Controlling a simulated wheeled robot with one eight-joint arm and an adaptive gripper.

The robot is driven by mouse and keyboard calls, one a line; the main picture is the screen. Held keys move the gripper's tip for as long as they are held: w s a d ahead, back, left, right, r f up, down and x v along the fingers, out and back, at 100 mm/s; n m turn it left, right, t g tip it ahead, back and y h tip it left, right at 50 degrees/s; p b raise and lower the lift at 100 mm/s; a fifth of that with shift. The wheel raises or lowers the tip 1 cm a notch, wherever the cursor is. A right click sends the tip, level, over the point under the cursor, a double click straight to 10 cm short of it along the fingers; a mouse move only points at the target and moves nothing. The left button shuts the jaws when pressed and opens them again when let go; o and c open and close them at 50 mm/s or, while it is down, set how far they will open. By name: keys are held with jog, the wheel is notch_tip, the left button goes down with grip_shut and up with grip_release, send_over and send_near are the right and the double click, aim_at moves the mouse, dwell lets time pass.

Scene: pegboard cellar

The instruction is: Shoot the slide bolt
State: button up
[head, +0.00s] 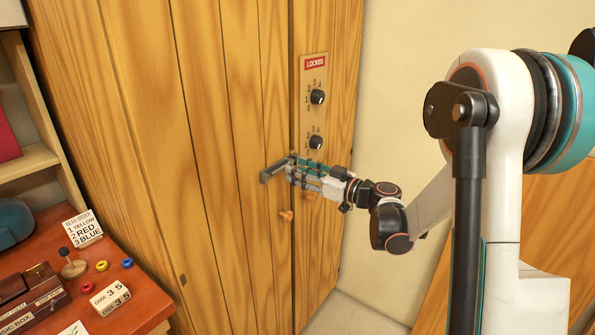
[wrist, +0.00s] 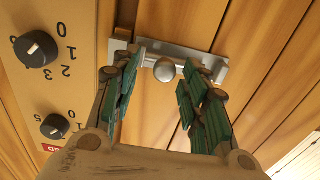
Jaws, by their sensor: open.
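The slide bolt (wrist: 186,56) is a grey metal bar on a plate with a round knob (wrist: 165,70), set across the wooden cabinet doors. In the head view its grey left part (head: 274,171) shows beside my fingers. My gripper (wrist: 165,76) is open, with its teal fingers on either side of the knob. Whether either finger touches the knob cannot be told. In the head view my gripper (head: 296,172) reaches the cabinet front at the bolt and hides part of it.
Above the bolt is a panel with a red LOCKED sign (head: 315,63), an upper dial (head: 317,97) and a lower dial (head: 316,142). A red-brown desk (head: 140,312) with cards and small objects stands at left.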

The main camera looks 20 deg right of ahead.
jog(key=v, duration=1)
jog(key=shift+s+d, duration=0.2)
jog(key=shift+s, duration=0.05)
